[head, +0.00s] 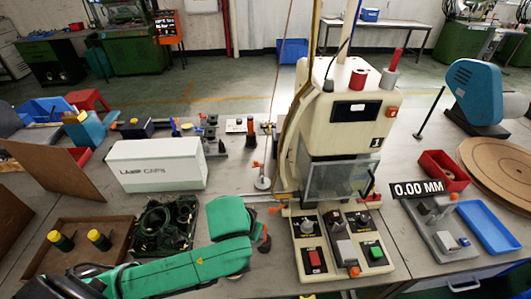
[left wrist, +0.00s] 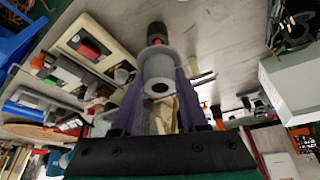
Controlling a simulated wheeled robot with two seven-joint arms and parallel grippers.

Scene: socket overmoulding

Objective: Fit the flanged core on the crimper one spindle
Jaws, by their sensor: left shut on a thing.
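The flanged core (left wrist: 160,75), a grey cylinder with a wider flange and a central hole, is clamped between the two purple-grey fingers of my left gripper (left wrist: 160,85) in the left wrist view. In the head view, my green left arm reaches in from the lower left and its hand hides the core. Crimper one (head: 345,115), a cream machine marked 1, stands just right of that hand. A red spool (head: 359,79) and a grey spool (head: 389,79) with a red-topped post sit on top of it. I cannot make out which part is its spindle. My right gripper is not in view.
A black-and-orange piece (left wrist: 157,33) shows just beyond the core; I cannot tell whether they touch. A white box (head: 157,165) and a tray of dark green rings (head: 163,226) stand left. Control panels (head: 338,241) front the crimper. A gauge stand (head: 442,233) is right.

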